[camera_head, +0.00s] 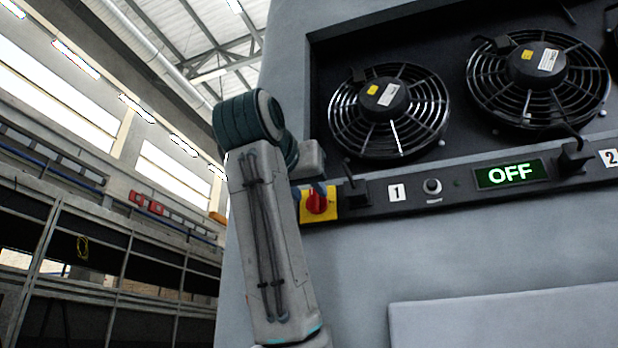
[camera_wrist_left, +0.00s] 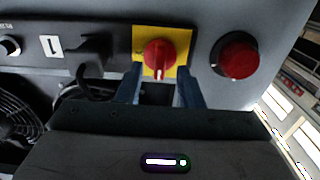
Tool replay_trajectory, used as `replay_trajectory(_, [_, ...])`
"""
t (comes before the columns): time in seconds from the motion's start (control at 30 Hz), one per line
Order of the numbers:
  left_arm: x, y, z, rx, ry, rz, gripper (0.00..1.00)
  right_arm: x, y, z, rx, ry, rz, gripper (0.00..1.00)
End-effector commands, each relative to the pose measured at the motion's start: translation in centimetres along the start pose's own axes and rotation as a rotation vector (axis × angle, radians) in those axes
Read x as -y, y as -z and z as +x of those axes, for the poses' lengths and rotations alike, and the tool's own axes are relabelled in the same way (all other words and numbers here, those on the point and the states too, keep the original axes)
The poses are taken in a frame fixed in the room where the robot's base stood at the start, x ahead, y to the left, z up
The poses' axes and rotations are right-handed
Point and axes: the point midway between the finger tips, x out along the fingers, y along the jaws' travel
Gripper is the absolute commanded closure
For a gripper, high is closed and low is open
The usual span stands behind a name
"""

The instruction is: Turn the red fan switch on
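The red fan switch (camera_head: 317,201) is a rotary knob on a yellow plate (camera_head: 332,207), at the left end of the dark panel strip. My left gripper (camera_head: 319,186) is right at it in the head view, partly covered by my own wrist. In the left wrist view the red switch (camera_wrist_left: 159,54) shows a pale mark low on its face. My left gripper (camera_wrist_left: 158,78) is open there, with one blue finger on each side just below the knob. I cannot tell whether the fingers touch it. The display (camera_head: 510,174) reads OFF. My right gripper is not in view.
A larger round red knob (camera_wrist_left: 236,55) sits beside the yellow plate. A small knob (camera_head: 432,186) and a label "1" (camera_head: 397,193) are on the strip. Two caged fans (camera_head: 389,110) (camera_head: 538,78) are above. A grey raised panel (camera_head: 510,318) is below.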

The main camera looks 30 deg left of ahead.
Motion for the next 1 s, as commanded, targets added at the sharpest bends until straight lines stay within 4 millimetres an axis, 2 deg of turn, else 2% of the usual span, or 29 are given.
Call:
replay_trajectory(0.03, [0.0, 0.2, 0.6, 0.001, 0.000, 0.000, 0.66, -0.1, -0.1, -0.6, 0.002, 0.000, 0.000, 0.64])
replay_trajectory(0.17, [0.0, 0.1, 1.4, 0.000, -0.001, 0.000, 0.66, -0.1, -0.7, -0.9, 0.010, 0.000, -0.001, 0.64])
replay_trajectory(0.47, [0.0, -0.1, 1.6, -0.001, 0.000, -0.001, 0.66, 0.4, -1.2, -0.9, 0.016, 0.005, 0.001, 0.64])
replay_trajectory(0.63, [0.0, -0.1, 1.6, -0.001, 0.000, -0.001, 0.98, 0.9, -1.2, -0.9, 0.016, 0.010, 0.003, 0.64])
replay_trajectory(0.67, [0.0, -0.1, 1.6, -0.001, 0.000, -0.001, 1.00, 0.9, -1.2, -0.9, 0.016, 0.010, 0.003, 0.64])
replay_trajectory(1.0, [0.0, -0.1, 1.6, 0.000, 0.000, 0.028, 1.00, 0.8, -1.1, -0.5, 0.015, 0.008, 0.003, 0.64])
